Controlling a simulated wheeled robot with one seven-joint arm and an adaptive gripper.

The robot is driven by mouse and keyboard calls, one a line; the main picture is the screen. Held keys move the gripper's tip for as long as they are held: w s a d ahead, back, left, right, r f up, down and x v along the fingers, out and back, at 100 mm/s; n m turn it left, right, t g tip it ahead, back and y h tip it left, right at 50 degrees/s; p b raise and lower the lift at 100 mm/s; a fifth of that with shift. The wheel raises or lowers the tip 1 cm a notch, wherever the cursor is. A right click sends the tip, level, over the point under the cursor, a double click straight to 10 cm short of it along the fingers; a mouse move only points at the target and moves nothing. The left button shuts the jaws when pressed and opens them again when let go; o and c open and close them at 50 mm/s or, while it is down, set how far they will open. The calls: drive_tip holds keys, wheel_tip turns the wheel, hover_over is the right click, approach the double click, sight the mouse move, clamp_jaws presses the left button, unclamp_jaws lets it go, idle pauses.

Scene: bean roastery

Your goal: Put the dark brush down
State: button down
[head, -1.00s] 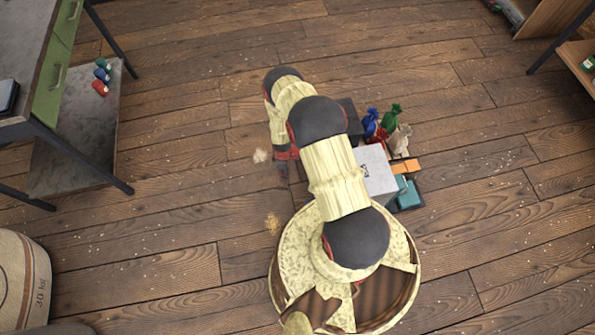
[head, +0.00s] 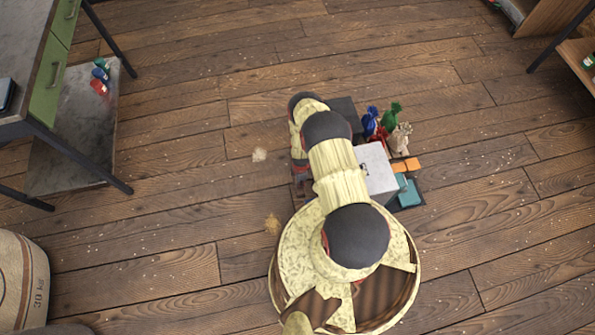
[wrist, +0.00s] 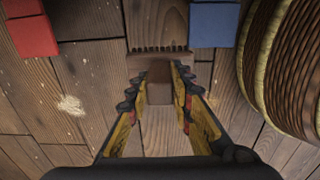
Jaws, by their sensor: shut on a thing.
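The dark brush (wrist: 160,60) is brown, with a row of short bristles along its far edge in the wrist view. My gripper (wrist: 158,78) is shut on the brush, with one finger on each side of its narrower part. The brush is over the plank floor, bristle edge pointing away from my palm. I cannot tell whether it touches the floor. In the head view, my arm hides most of the gripper and the brush.
A red block (wrist: 32,36) and a blue block (wrist: 214,23) lie beyond the brush, either side. A white box (head: 376,168), orange blocks (head: 405,165) and small bags (head: 389,125) stand right of my arm. Floor left of my arm is clear, except pale spills (head: 260,155).

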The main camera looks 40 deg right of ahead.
drive_tip(key=w+f+b, duration=0.1)
drive_tip(key=w+d+b, duration=0.1)
drive_tip(key=b, duration=0.1)
drive_tip(key=shift+d+f, duration=0.15)
drive_tip(key=shift+f, duration=0.2)
drive_tip(key=b, duration=0.1)
drive_tip(key=w+b, duration=0.1)
drive_tip(key=b, duration=0.1)
drive_tip(key=shift+w+d+f, duration=0.15)
drive_tip(key=shift+d+f, duration=0.05)
drive_tip(key=shift+d, duration=0.15)
drive_tip(key=w+d+f+b, duration=0.2)
drive_tip(key=w+f+b, duration=0.2)
drive_tip(key=f, duration=0.4)
drive_tip(key=shift+w+d+f+b, duration=0.2)
drive_tip(key=shift+d+f+b, duration=0.15)
drive_tip(key=shift+b, duration=0.4)
drive_tip(key=c, duration=1.6)
unclamp_jaws()
drive_tip(key=shift+f, duration=0.1)
drive_tip(key=shift+c, duration=0.2)
drive_tip(key=shift+o, duration=0.3)
